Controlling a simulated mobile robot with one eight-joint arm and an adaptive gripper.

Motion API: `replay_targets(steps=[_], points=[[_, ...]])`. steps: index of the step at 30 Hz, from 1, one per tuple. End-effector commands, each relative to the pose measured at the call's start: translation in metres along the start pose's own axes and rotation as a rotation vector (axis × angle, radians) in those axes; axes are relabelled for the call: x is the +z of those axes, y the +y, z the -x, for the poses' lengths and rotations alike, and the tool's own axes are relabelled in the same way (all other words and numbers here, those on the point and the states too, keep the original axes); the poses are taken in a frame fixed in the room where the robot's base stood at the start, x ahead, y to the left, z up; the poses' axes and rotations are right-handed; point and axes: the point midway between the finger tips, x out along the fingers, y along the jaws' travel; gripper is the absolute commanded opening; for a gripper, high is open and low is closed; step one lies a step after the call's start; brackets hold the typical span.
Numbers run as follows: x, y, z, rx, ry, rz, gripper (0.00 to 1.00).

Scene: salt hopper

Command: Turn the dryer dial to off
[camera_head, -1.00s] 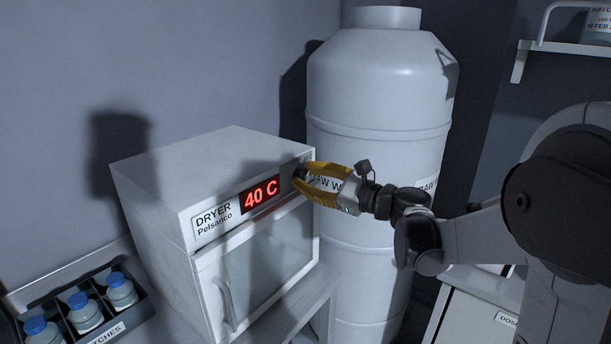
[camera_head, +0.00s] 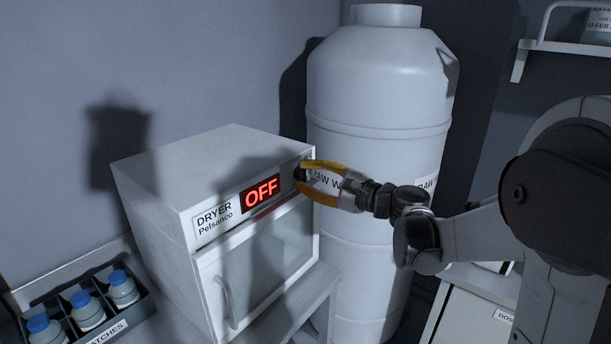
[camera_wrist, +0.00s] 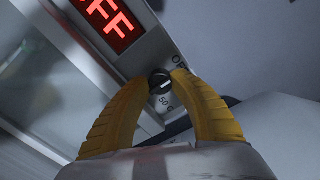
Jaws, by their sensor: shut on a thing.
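The white dryer (camera_head: 150,185) stands on a shelf at the left in the head view. Its red display (camera_head: 262,193) reads OFF, and part of that display (camera_wrist: 112,22) also shows in the wrist view. The black dial (camera_wrist: 159,80) is on the panel beside the display, with OFF and 50 C marks near it. Its white pointer line shows. My gripper (camera_head: 301,173) has yellow fingers, and in the wrist view its fingertips (camera_wrist: 160,84) are shut on the dial from both sides. In the head view the fingers mostly hide the dial.
A large white tank (camera_head: 380,90) stands close behind my gripper. A black crate (camera_head: 65,335) with several blue-capped bottles is at the lower left. The dryer door handle (camera_head: 226,303) sticks out below the display. A wall shelf (camera_head: 565,46) is at the upper right.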

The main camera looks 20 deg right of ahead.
Motion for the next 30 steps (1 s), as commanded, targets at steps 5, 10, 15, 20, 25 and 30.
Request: replay_targets(steps=[5,10,15,20,25,30], points=[[-0.0002,-0.0018,-0.0002,-0.003,0.001,0.007,0.0],[-0.0002,-0.0018,-0.0001,-0.003,0.001,0.007,0.0],[-0.0001,-0.0019,-0.0001,-0.003,0.0,0.006,0.48],[-0.0001,-0.0011,-0.0001,-0.002,0.0,0.007,0.51],[-0.0001,-0.0006,0.0,-0.001,0.0,0.007,0.51],[-0.0001,-0.0002,0.0,-0.001,0.0,-0.007,0.51]])
